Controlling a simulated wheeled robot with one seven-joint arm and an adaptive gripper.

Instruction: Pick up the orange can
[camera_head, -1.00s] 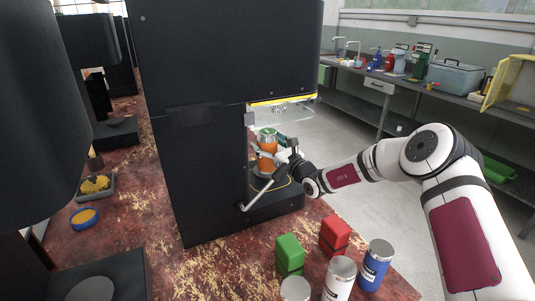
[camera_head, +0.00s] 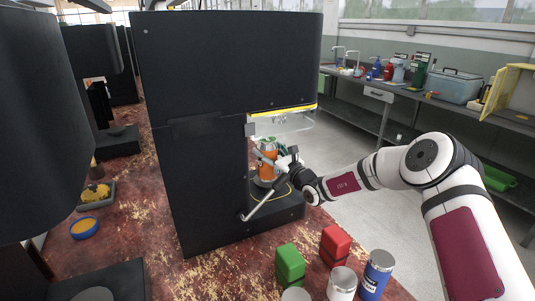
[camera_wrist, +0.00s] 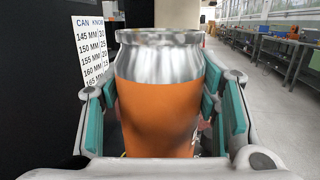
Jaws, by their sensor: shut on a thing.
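The orange can (camera_head: 268,151) stands upright at the black seamer machine (camera_head: 225,70), above its lower base and under its yellow-edged head. My gripper (camera_head: 277,161) is shut on it from the right. In the wrist view the can (camera_wrist: 160,115) fills the middle, with a bare silver rim and upper part and an orange body. The teal finger pads of my gripper (camera_wrist: 162,112) lie along its two sides. The can's bottom is hidden in the wrist view, so I cannot tell whether it touches the machine's base.
A green box (camera_head: 290,264), a red box (camera_head: 335,245), a blue can (camera_head: 376,274) and a silver-topped can (camera_head: 342,283) stand at the front of the worn red table (camera_head: 215,270). A metal lever (camera_head: 265,203) sticks out of the machine below my gripper. A can-knob chart (camera_wrist: 93,50) hangs at left.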

